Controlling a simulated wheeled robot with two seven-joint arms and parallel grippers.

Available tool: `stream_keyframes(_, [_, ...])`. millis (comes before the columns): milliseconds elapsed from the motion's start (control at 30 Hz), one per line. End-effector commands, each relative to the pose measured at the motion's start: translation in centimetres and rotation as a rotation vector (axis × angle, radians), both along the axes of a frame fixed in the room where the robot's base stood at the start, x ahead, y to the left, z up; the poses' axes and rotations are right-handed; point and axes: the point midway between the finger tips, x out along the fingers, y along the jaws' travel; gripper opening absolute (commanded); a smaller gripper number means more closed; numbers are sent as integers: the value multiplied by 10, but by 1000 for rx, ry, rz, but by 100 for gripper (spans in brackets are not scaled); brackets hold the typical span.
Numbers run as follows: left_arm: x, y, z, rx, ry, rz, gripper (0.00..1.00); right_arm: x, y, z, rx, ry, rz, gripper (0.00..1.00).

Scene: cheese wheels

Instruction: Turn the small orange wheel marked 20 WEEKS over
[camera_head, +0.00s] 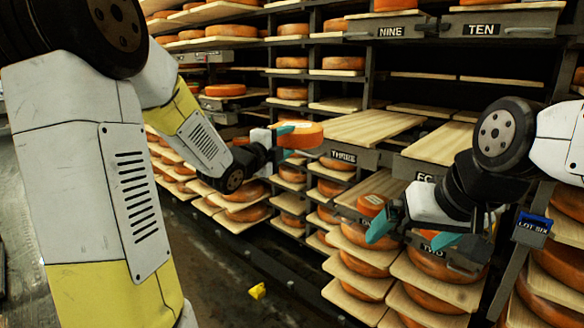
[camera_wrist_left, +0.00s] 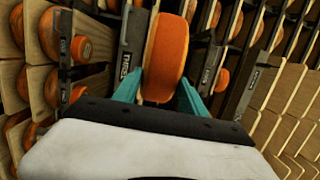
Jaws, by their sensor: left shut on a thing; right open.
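My left gripper (camera_head: 290,141) is shut on a small orange wheel (camera_head: 308,136), held in the air left of the shelf board by the THREE label. In the left wrist view the wheel (camera_wrist_left: 165,55) sits between the two teal fingers, its plain orange rim toward the camera. No 20 WEEKS marking is readable on it. Another small orange wheel (camera_head: 371,204) with a pale mark on top, too small to read, lies on a lower board. My right gripper (camera_head: 411,236) is open and empty, just in front of and right of that wheel.
The empty board (camera_head: 364,127) above the THREE label and the board (camera_head: 440,146) beside it are bare. Racks with several larger wheels fill the background. A blue LOT SIX tag (camera_head: 532,228) hangs at the right. A yellow object (camera_head: 257,291) lies on the floor.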

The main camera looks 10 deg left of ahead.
Motion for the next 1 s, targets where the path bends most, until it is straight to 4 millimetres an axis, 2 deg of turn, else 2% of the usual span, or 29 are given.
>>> stream_keyframes(33, [-3,1,13,0,-13,-2,0,0,0,0,0,0,0,100])
stream_keyframes(200, [-9,1,27,-1,-10,-4,0,0,0,0,0,0,0,100])
stream_keyframes(467, [0,-5,28,-4,-8,-5,0,0,0,0,0,0,0,100])
stream_keyframes(1000, [36,-33,28,-5,-9,-6,0,0,0,0,0,0,0,100])
